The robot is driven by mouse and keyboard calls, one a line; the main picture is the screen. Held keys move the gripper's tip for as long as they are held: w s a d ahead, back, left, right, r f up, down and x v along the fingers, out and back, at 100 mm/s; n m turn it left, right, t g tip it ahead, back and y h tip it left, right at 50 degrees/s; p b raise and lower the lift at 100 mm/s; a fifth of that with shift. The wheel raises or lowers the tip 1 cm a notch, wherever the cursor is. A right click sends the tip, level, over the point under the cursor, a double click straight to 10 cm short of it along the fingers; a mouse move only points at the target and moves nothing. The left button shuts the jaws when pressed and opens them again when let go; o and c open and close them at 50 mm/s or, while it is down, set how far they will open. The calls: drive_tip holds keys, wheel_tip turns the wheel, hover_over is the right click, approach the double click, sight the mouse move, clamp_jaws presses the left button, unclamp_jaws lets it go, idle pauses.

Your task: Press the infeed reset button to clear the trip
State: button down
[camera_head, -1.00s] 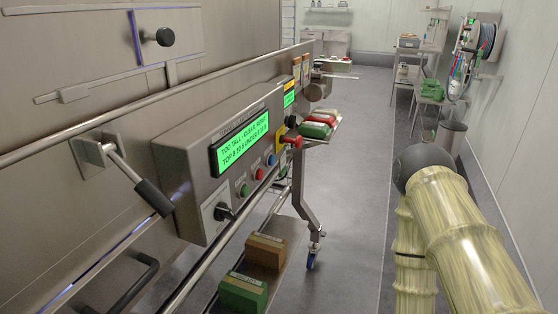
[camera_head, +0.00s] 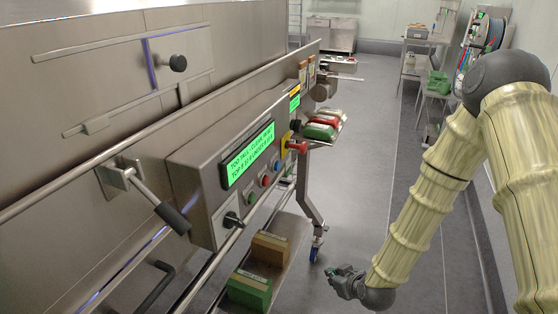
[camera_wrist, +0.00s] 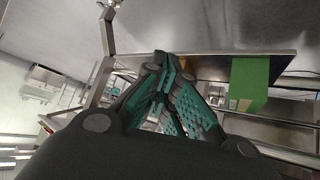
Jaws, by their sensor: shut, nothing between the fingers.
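The control panel (camera_head: 182,162) is a grey box on the machine's side. Its green display (camera_head: 249,153) begins "TOO TALL" and mentions clear and reset. Below the display are a green button (camera_head: 252,198), a red button (camera_head: 264,181) and a blue button (camera_head: 275,166). Their labels are too small to read. A black selector knob (camera_head: 232,220) is at the near end, and a red mushroom button (camera_head: 296,146) on yellow is at the far end. My gripper (camera_head: 335,270) is low over the floor, right of the panel and well apart from it. Its teal-padded fingers (camera_wrist: 162,65) are shut and empty.
A shelf below the panel holds a green box (camera_head: 249,291) and a brown box (camera_head: 270,249). A rail (camera_head: 215,262) and a lever handle (camera_head: 172,217) stick out near the panel. A wheeled stand leg (camera_head: 312,210) stands beyond. The floor aisle is open.

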sight(277, 166)
drive_tip(key=w+a+r+n+t+y+p, duration=0.1)
drive_tip(key=w+a+r+n+t+p, duration=0.1)
drive_tip(key=w+r, duration=0.5)
drive_tip(key=w+a+r+n+t+y+p, duration=0.2)
drive_tip(key=w+r, duration=0.6)
drive_tip(key=r, duration=1)
drive_tip(key=shift+a+n+t, duration=0.3)
drive_tip(key=shift+a+t, duration=0.1)
drive_tip(key=shift+a, duration=0.3)
drive_tip(key=shift+a, duration=0.1)
drive_tip(key=w+a, duration=0.2)
drive_tip(key=a, duration=0.6)
drive_tip(key=shift+w, duration=0.4)
drive_tip(key=shift+a, duration=0.25)
drive_tip(key=shift+w+a+r, duration=0.1)
drive_tip(key=shift+w+a, duration=0.05)
drive_tip(key=shift+a, duration=0.15)
